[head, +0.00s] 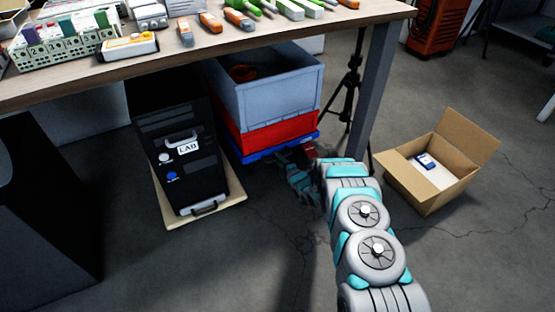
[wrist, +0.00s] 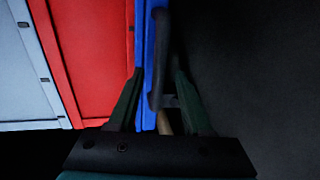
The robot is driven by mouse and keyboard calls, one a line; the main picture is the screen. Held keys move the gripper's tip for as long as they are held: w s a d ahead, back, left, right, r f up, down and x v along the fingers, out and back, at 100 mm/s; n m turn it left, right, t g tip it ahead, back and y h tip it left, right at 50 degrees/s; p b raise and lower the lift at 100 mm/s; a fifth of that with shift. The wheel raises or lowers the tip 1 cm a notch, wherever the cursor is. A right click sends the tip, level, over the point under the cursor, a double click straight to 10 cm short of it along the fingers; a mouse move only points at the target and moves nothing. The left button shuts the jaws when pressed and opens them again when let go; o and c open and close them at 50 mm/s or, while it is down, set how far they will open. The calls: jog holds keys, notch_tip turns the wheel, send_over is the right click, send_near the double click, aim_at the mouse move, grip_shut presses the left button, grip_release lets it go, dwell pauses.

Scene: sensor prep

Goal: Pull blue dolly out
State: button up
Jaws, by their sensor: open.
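The blue dolly (head: 268,153) is under the table, with a red crate and a grey-blue crate stacked on it. In the wrist view its blue edge (wrist: 149,40) runs up the middle, with a dark bar-like handle (wrist: 158,70) along its right side. My gripper (wrist: 157,85) is open, one finger on each side of the blue edge and the handle. I cannot tell whether the fingers touch them. In the head view my arm reaches under the table to the dolly's near right side, and its end is dim there.
The red crate (head: 284,137) carries the grey-blue crate (head: 285,100). A black LAB case (head: 165,135) stands close on the left on a pale board (head: 222,205). A table leg (head: 375,80) and a tripod (head: 347,95) are right. An open cardboard box (head: 425,195) sits farther right.

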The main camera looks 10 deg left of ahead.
jog(key=shift+x, duration=0.75)
jog(key=shift+a, duration=0.1)
jog(key=shift+c, duration=0.3)
grip_shut()
dwell(0.6)
